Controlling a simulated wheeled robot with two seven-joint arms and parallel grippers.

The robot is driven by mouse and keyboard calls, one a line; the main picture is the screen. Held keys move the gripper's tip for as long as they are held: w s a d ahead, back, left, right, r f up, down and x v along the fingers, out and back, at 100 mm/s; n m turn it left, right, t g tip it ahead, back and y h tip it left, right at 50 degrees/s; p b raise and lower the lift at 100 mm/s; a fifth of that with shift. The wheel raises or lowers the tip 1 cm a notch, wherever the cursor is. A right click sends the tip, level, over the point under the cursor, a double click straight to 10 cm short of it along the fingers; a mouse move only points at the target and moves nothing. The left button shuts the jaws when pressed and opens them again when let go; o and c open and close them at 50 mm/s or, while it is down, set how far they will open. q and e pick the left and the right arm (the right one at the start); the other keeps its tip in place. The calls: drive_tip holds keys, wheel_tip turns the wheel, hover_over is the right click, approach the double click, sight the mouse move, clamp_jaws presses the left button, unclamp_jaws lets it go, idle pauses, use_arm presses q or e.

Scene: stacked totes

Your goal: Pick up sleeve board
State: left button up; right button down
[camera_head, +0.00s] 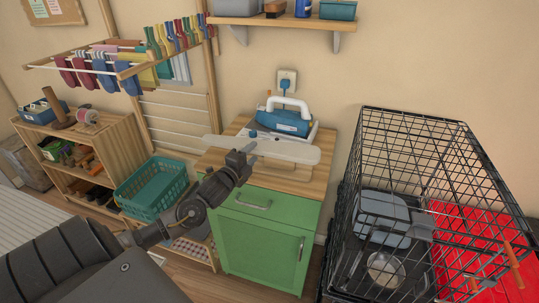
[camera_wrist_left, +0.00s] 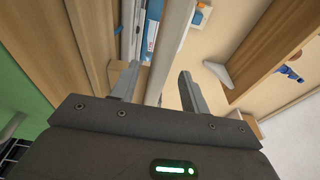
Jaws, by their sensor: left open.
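The sleeve board (camera_head: 295,152) is a long, pale board with a rounded end, above the wooden top of the green cabinet (camera_head: 262,240). My left gripper (camera_head: 246,153) reaches it from the front left, near the middle of its length, and hides part of its near edge. In the left wrist view my left gripper (camera_wrist_left: 158,85) is open, and the edge of the board (camera_wrist_left: 178,35) runs between its two fingers. I cannot tell whether either finger touches it. My right gripper is not in view.
A blue and white iron (camera_head: 285,122) stands behind the board near the wall socket. A black wire crate (camera_head: 400,150) stands at the right. A teal basket (camera_head: 150,190) and a drying rack (camera_head: 180,110) are at the left. A shelf (camera_head: 285,22) hangs above.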

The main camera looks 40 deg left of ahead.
sight(264, 141)
use_arm(q)
drive_tip(key=shift+w+r, duration=0.1)
drive_tip(key=shift+w, duration=0.1)
drive_tip(key=w, duration=0.1)
drive_tip(key=w+p, duration=0.1)
drive_tip(key=w, duration=0.1)
drive_tip(key=w+p, duration=0.1)
drive_tip(key=shift+w+a+f, duration=0.2)
drive_tip(key=shift+w+a, duration=0.15)
drive_tip(key=shift+w, duration=0.05)
clamp_jaws()
drive_tip(key=shift+r, duration=0.1)
